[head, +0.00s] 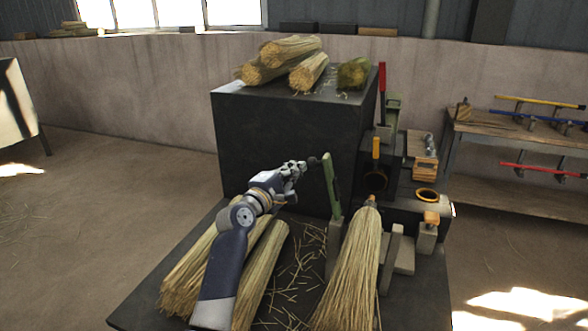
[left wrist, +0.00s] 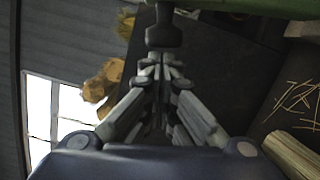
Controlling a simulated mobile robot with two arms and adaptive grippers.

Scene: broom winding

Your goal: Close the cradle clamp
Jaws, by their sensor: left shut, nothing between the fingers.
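The clamp's green arm (head: 331,185) stands nearly upright on a grey post (head: 335,243), left of the broom. A black knob (head: 313,161) sticks out to the left near its top; the knob (left wrist: 163,36) and green arm (left wrist: 245,5) also show in the left wrist view. A straw broom head (head: 348,270) lies in front of the machine, between the grey posts. My left gripper (head: 301,166) is shut and empty, its fingertips (left wrist: 160,62) right beside the knob. I cannot tell whether they touch it. My right gripper is not in view.
Straw bundles (head: 262,265) lie on the dark table left of the broom, under my left arm. A dark block (head: 285,140) behind carries more bundles (head: 290,50). A red lever (head: 382,80) and an orange-handled lever (head: 376,148) stand at the machine. Loose straw litters the table.

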